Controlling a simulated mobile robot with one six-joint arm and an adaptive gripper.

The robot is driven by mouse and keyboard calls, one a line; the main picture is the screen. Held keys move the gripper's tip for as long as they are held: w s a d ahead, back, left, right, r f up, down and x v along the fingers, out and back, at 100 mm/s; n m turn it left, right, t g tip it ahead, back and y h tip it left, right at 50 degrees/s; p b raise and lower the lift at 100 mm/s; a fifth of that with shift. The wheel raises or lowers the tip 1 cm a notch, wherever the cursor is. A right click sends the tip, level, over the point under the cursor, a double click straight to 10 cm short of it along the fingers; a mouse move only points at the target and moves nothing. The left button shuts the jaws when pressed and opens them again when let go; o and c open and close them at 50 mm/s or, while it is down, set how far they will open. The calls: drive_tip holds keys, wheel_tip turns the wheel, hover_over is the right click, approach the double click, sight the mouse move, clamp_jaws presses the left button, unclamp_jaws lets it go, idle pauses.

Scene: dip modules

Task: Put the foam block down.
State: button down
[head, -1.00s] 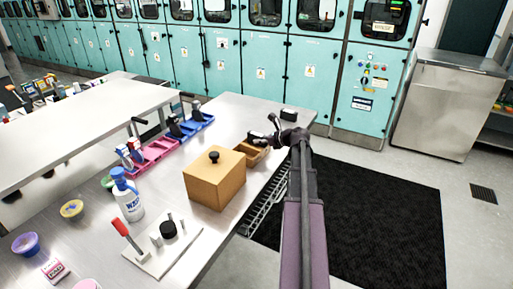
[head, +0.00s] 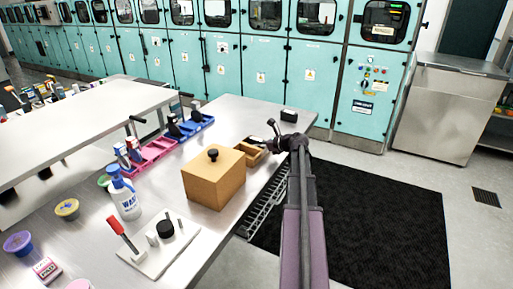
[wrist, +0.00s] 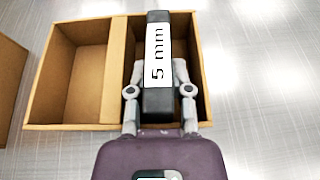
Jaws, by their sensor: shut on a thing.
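The foam block (wrist: 158,100) is dark, with a white label reading "5 mm". My gripper (wrist: 159,75) is shut on it, with one finger on each long side. In the wrist view the block lies over the right compartment of an open two-compartment brown box (wrist: 117,105); I cannot tell how high it is above the floor. In the head view my gripper (head: 274,134) is at the right edge of the steel table, just beyond the small open brown box (head: 252,157). The block is hard to make out there.
A closed wooden box (head: 213,182) with a black knob stands nearer on the table (head: 235,112). A small black block (head: 289,115) lies at the far corner. Pink (head: 155,151) and blue (head: 190,129) trays stand left. A spray bottle (head: 125,197) is closer.

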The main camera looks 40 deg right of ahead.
drive_tip(key=shift+s+a+f+b, duration=0.25)
drive_tip(key=shift+f+b, duration=0.1)
drive_tip(key=shift+f, duration=0.1)
drive_tip(key=c, duration=0.8)
unclamp_jaws()
drive_tip(key=shift+s+a, duration=0.1)
drive_tip(key=shift+r, duration=0.15)
drive_tip(key=shift+r+p, duration=0.1)
drive_tip(key=shift+p, duration=0.25)
drive_tip(key=p+v, duration=0.1)
drive_tip(key=v, duration=0.2)
drive_tip(key=p+v, duration=0.2)
drive_tip(key=v, duration=0.2)
drive_tip(key=p+v, duration=0.1)
drive_tip(key=v, duration=0.3)
drive_tip(key=shift+d+r+p, duration=0.25)
drive_tip(key=shift+d+p, duration=0.15)
drive_tip(key=shift+d, duration=0.1)
